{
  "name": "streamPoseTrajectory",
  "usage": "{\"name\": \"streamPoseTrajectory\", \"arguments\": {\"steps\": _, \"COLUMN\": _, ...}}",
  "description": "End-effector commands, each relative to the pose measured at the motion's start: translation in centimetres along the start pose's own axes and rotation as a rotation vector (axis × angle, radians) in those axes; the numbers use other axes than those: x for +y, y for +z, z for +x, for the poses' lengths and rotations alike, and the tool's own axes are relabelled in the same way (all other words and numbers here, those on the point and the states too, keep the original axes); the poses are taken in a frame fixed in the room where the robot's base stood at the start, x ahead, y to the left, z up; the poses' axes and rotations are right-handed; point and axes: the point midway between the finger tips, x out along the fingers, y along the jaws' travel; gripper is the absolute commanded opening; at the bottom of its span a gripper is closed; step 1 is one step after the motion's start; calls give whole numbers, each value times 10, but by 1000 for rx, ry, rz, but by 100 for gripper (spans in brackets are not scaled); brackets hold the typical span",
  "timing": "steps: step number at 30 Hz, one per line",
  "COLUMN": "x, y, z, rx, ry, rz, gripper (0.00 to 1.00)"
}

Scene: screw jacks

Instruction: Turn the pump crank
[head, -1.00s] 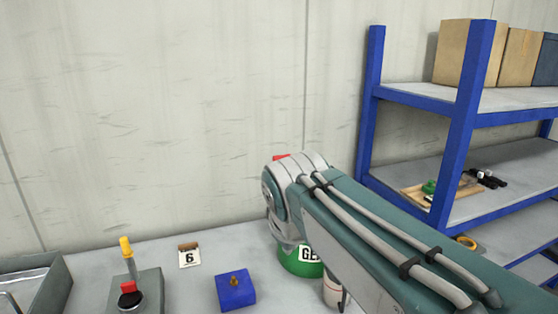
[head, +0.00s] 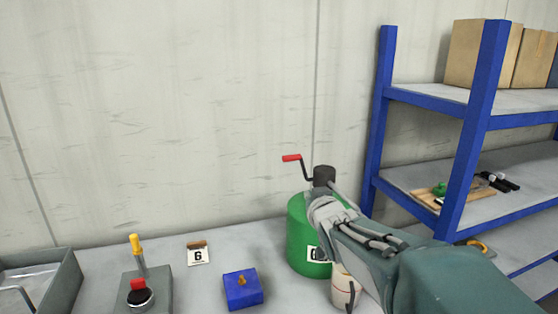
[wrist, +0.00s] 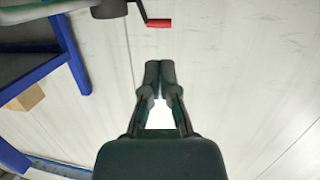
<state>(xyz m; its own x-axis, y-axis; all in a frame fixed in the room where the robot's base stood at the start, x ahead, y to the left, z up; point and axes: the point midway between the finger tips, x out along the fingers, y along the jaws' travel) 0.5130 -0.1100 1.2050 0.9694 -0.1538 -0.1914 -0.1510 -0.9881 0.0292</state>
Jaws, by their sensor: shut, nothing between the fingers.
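A green drum (head: 302,238) stands on the bench by the wall, with a dark pump head (head: 324,176) on top. A crank with a red handle (head: 291,158) sticks out to the left of the pump head. In the wrist view my gripper (wrist: 160,68) is shut and empty. The red handle (wrist: 158,23) lies just beyond the fingertips, apart from them, with the pump head (wrist: 110,9) to its left.
A white container (head: 344,288) stands beside the drum, partly behind my arm. A blue block (head: 242,290), a number 6 card (head: 198,253), a grey lever box (head: 158,290) and a grey tray (head: 62,277) are on the bench. Blue shelving (head: 465,130) rises at right. Air left of the crank is clear.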

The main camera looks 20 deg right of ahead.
Motion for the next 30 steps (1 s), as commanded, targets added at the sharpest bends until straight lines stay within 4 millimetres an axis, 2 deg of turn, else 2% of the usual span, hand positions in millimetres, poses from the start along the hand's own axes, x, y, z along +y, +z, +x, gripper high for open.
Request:
{"name": "streamPoseTrajectory", "arguments": {"steps": 1, "x": 6, "y": -3, "z": 13, "rx": 42, "ry": -9, "rz": 4, "gripper": 0}}
{"name": "streamPoseTrajectory", "arguments": {"steps": 6, "x": 18, "y": -17, "z": 45, "rx": 209, "ry": -72, "rz": 14, "gripper": 0}}
{"name": "streamPoseTrajectory", "arguments": {"steps": 12, "x": 25, "y": -25, "z": 62, "rx": 331, "ry": -137, "rz": 24, "gripper": 0}}
{"name": "streamPoseTrajectory", "arguments": {"steps": 17, "x": 24, "y": -28, "z": 68, "rx": 353, "ry": -151, "rz": 27, "gripper": 0}}
{"name": "streamPoseTrajectory", "arguments": {"steps": 20, "x": 22, "y": -32, "z": 78, "rx": 352, "ry": -152, "rz": 26, "gripper": 0}}
{"name": "streamPoseTrajectory", "arguments": {"steps": 30, "x": 13, "y": -53, "z": 136, "rx": 352, "ry": -151, "rz": 26, "gripper": 0}}
